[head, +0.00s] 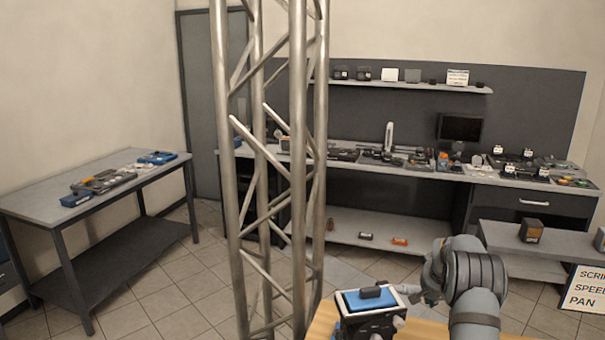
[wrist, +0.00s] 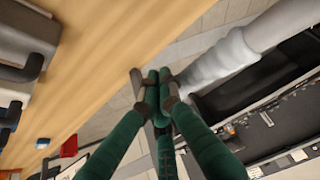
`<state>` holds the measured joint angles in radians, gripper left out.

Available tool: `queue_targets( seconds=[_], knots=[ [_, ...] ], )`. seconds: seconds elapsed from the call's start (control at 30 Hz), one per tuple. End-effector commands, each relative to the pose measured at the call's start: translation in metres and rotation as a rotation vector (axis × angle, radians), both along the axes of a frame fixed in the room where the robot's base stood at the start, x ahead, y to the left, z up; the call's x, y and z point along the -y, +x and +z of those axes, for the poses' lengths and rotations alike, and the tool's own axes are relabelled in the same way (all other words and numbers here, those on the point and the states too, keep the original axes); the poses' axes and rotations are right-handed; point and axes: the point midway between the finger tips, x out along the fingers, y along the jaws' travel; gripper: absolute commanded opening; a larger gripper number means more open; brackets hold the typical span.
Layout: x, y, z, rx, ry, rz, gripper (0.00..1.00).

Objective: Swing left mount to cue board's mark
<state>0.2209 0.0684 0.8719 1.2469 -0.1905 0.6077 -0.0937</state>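A board lettered "SCRI", "SPEED", "PAN" (head: 588,290) stands at the right edge in the head view, cut off by the frame. A dark device with a blue and white top (head: 366,301) sits at bottom centre on the wooden surface; I cannot tell whether it is the left mount. My arm comes in from its right, and its end is close beside the device. In the wrist view my gripper (wrist: 156,92) has green fingers with grey tips drawn together over the wood edge. I see nothing clearly held between them. No mark is discernible.
A metal truss column (head: 300,150) rises left of the device. A light wooden surface (wrist: 110,60) fills much of the wrist view; a pale grey shape (wrist: 225,58) lies by the fingertips. A side table (head: 40,203) stands left, and a long cluttered bench (head: 370,170) behind.

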Motion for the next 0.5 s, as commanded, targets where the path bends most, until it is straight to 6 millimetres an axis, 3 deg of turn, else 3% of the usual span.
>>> queue_targets(
  seconds=[0.33,0.5],
  knots=[
    [0.006,-0.01,0.001,0.002,0.0,-0.002,0.0],
    [0.006,-0.01,0.013,0.002,0.0,-0.001,0.0]
  ],
)
